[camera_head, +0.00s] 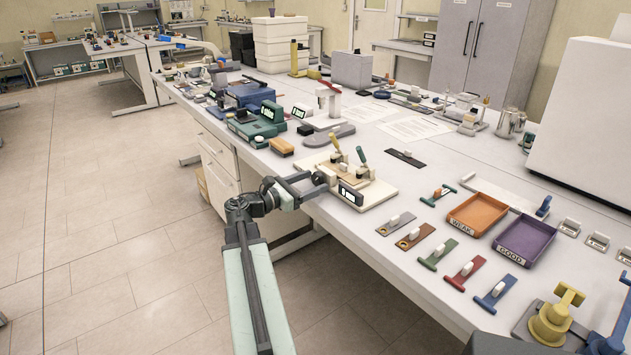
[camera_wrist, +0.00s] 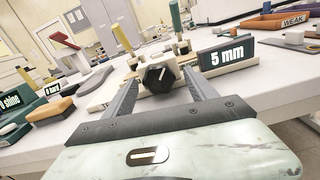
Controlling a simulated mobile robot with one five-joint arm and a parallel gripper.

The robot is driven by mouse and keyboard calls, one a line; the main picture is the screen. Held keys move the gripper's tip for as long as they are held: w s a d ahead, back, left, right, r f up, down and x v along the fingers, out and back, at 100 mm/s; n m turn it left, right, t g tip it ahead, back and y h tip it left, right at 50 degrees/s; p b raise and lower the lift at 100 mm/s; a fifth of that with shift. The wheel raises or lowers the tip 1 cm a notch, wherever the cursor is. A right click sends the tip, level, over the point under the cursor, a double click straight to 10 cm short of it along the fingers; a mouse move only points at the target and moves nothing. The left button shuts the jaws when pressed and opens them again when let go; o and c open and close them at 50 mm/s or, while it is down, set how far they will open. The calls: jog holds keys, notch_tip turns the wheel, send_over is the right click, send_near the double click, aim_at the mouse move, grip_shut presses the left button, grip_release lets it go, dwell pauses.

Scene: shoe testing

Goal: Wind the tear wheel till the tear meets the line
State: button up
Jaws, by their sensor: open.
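The tear wheel (camera_wrist: 158,77) is a dark faceted knob with a white mark, in the middle of the wrist view. It sits on the near side of a cream tear rig (camera_head: 378,191) at the bench's front edge. A dark display (camera_wrist: 227,56) reading "5 mm" stands right of the wheel; it also shows in the head view (camera_head: 350,195). My gripper (camera_wrist: 160,84) is open, with one finger on each side of the wheel; I cannot tell whether they touch it. In the head view my gripper (camera_head: 314,181) meets the rig's front left. The tear and line cannot be made out.
A green tester (camera_head: 257,125) and an orange-topped block (camera_head: 281,147) stand left of the rig. Several tabbed strips, an orange WEAK tray (camera_head: 477,213) and a purple GOOD tray (camera_head: 524,240) lie to the right. The floor left of the bench is clear.

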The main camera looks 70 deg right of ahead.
jog(key=shift+s+d, duration=0.25)
jog(key=shift+d, duration=0.1)
jog(key=c, duration=1.4)
jog(key=m, duration=0.4)
jog(key=shift+m, duration=0.4)
jog(key=shift+f, duration=0.1)
jog(key=o, duration=1.4)
jog(key=shift+a, duration=0.1)
